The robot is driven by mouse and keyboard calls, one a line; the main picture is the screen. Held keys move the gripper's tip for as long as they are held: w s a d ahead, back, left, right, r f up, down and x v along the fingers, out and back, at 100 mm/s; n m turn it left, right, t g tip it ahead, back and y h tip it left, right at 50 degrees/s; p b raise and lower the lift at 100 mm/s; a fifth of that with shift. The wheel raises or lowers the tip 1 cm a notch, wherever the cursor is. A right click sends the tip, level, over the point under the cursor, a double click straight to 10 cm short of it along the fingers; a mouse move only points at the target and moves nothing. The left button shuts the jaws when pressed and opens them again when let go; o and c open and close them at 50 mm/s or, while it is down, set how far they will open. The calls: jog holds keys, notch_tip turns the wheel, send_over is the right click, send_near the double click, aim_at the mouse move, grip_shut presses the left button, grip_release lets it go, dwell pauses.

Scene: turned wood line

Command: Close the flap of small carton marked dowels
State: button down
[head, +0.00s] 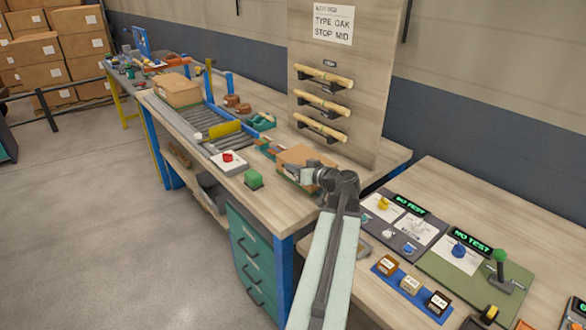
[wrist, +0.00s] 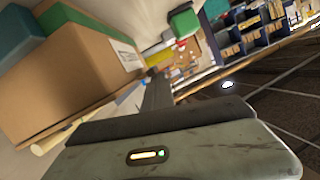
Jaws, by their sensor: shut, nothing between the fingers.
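A small brown carton (head: 298,156) stands on the wooden bench by my gripper (head: 308,176), partly hidden behind my arm in the head view. In the wrist view a brown carton (wrist: 70,78) fills the upper left, tilted in the picture, with a white label (wrist: 127,55) too blurred to read. I cannot make out the dowels marking or how its flap stands. My gripper is shut and empty; in the wrist view its dark fingers (wrist: 157,95) are just right of the carton, and I cannot tell whether they touch it.
A board with dowels on pegs (head: 325,78) rises behind. Test panels (head: 455,250) cover the right table.

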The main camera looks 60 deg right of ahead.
jog(key=p+v, duration=0.2)
jog(key=v, duration=0.6)
